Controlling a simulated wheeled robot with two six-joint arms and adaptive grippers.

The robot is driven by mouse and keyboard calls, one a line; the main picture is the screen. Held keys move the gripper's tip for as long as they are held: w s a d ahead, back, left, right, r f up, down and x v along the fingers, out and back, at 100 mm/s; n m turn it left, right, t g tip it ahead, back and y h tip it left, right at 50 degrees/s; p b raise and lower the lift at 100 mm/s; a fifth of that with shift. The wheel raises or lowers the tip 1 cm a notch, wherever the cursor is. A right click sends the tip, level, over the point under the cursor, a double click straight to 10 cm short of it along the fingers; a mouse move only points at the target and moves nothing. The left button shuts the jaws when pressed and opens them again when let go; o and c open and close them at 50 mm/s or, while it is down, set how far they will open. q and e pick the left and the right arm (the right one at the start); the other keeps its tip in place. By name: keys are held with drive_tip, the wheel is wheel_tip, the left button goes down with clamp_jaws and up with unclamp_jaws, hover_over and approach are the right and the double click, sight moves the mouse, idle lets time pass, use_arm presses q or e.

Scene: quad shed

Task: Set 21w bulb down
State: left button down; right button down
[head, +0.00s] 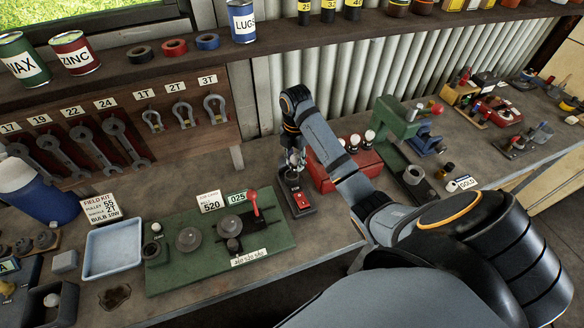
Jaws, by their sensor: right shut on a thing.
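My right gripper (295,160) points down over a small dark stand (301,206) with a red patch on its front, near the middle of the bench. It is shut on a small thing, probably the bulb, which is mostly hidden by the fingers. I cannot read a wattage on it, nor tell whether it touches the stand. Other white bulbs (370,137) stand upright in a red holder (345,172) just to the right, partly behind my forearm. My left gripper is not in view.
A green board (165,278) with pulleys and a red-knobbed lever (254,204) lies left of the stand. Further left are a blue-grey tray (113,249) and a field kit card (101,207). A green press (388,122) stands right. Bare bench (330,228) shows in front of the stand.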

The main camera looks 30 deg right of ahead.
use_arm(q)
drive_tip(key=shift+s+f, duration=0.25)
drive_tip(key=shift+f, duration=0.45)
use_arm(e)
drive_tip(key=shift+w+f, duration=0.45)
drive_tip(key=shift+f, duration=0.05)
